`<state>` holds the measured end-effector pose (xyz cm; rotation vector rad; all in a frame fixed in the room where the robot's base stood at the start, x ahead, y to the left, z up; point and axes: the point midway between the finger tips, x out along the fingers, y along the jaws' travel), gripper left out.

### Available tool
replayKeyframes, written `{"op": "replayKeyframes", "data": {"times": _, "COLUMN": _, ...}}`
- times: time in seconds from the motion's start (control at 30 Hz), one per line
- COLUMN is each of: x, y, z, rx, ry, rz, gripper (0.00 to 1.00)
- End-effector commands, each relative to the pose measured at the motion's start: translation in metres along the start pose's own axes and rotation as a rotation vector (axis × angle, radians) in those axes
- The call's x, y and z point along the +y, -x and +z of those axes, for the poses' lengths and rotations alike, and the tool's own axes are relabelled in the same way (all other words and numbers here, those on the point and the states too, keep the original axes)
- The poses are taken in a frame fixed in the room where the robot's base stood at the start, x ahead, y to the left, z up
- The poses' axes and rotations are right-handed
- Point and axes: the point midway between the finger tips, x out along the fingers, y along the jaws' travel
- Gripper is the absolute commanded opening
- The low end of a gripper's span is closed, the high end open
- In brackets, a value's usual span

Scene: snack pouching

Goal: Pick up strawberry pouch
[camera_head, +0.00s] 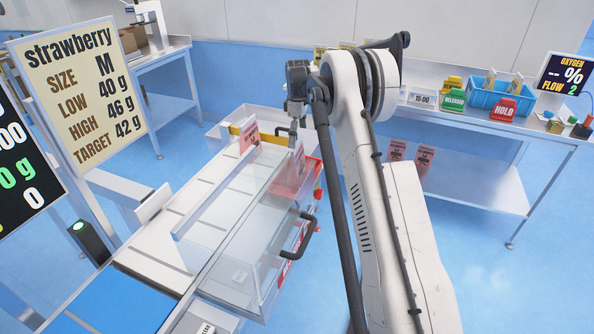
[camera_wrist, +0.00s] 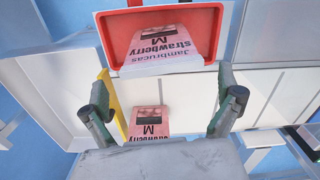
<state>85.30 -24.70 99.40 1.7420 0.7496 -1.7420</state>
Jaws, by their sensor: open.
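In the wrist view a pink strawberry pouch (camera_wrist: 150,122) with a black M label shows between the finger bases, on the white surface beside a yellow strip. Its lower part is hidden by my gripper body. A second pink strawberry pouch (camera_wrist: 160,47) is in a red bin (camera_wrist: 112,40) beyond the fingertips. My gripper (camera_wrist: 164,75) is open, with fingers wide apart and nothing held. In the head view my gripper (camera_head: 294,132) hangs over the conveyor end, between one pink pouch (camera_head: 249,137) by the yellow bar and another pouch (camera_head: 299,158) at the red bin.
A clear-walled enclosure (camera_head: 235,270) with a dark handle (camera_head: 298,238) stands beside the conveyor. A steel table (camera_head: 500,117) at right carries a blue crate (camera_head: 492,98) and signs. Pink pouches (camera_head: 424,158) stand on its lower shelf. Blue floor at right is clear.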

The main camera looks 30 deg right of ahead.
Motion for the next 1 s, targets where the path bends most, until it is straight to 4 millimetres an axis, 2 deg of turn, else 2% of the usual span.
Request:
{"op": "replayKeyframes", "data": {"times": 0.4, "x": 0.0, "y": -0.047, "z": -0.003, "rx": 0.0, "ry": 0.0, "rz": 0.0, "gripper": 1.0}}
{"op": "replayKeyframes", "data": {"times": 0.63, "x": -0.001, "y": -0.05, "z": -0.003, "rx": 0.0, "ry": 0.0, "rz": 0.0, "gripper": 1.0}}
{"op": "replayKeyframes", "data": {"times": 0.9, "x": -0.001, "y": -0.05, "z": -0.003, "rx": 0.0, "ry": 0.0, "rz": 0.0, "gripper": 0.65}}
{"op": "replayKeyframes", "data": {"times": 1.0, "x": -0.001, "y": -0.049, "z": -0.003, "rx": 0.0, "ry": 0.0, "rz": 0.0, "gripper": 0.63}}
